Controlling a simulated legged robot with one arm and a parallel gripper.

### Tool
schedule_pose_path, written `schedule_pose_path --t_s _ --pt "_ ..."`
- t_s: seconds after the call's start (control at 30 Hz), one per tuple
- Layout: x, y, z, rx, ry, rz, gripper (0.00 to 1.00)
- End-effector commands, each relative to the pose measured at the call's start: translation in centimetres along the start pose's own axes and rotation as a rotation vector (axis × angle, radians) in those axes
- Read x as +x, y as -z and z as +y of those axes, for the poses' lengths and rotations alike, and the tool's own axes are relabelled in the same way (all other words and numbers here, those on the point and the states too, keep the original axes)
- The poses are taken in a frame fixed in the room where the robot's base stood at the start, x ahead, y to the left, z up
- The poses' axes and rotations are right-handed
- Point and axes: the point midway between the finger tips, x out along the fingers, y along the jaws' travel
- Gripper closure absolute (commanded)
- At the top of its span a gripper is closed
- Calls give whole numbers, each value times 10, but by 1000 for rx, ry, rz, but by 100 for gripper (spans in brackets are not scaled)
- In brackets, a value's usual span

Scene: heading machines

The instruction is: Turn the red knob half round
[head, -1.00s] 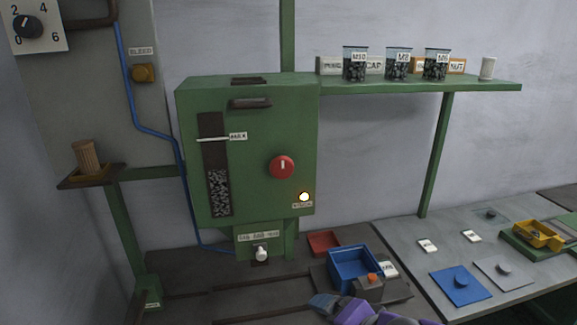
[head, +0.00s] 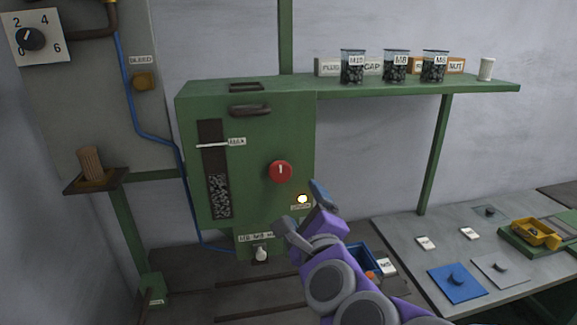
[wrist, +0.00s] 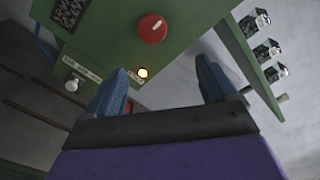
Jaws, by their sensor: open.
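The red knob (head: 280,172) is round with a white mark pointing up, on the front of a green machine box (head: 262,128). It also shows in the wrist view (wrist: 152,28), near the top and beyond my fingers. My gripper (head: 303,211) is purple with blue-grey fingers, below and a little right of the knob in the head view. Its fingers (wrist: 162,85) are spread apart in the wrist view, with nothing between them. The gripper is apart from the knob. A small lit lamp (head: 303,199) sits on the box below right of the knob.
A white knob (head: 261,254) sits under the box. A shelf (head: 470,87) with several jars extends right. A blue bin (head: 361,258), partly hidden by my arm, stands on the bench.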

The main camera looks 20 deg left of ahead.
Motion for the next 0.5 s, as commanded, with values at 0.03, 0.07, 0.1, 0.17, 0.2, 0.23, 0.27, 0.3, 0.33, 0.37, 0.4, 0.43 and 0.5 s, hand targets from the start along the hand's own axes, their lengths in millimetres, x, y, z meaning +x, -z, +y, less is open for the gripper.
schedule_pose_path --t_s 0.03,0.07,0.1,0.17,0.2,0.23,0.27,0.3,0.33,0.37,0.4,0.43,0.5 --pt "8 -5 2 -3 -10 -1 15" --pt "11 -6 3 -3 -9 -1 15" --pt "15 -6 3 -4 -9 0 15" --pt "20 -6 2 -4 -9 0 15" --pt "23 -5 1 -3 -9 0 15" --pt "24 -4 0 -2 -8 0 15" --pt "26 -2 -2 -1 -7 0 15" --pt "28 -2 -4 0 -6 -1 15" --pt "29 -1 -5 2 -5 -2 15" --pt "30 0 -6 4 -4 -3 15" --pt "32 2 -8 7 -3 -2 15" --pt "34 3 -9 7 -2 -3 15" --pt "46 8 -8 6 1 -3 15"
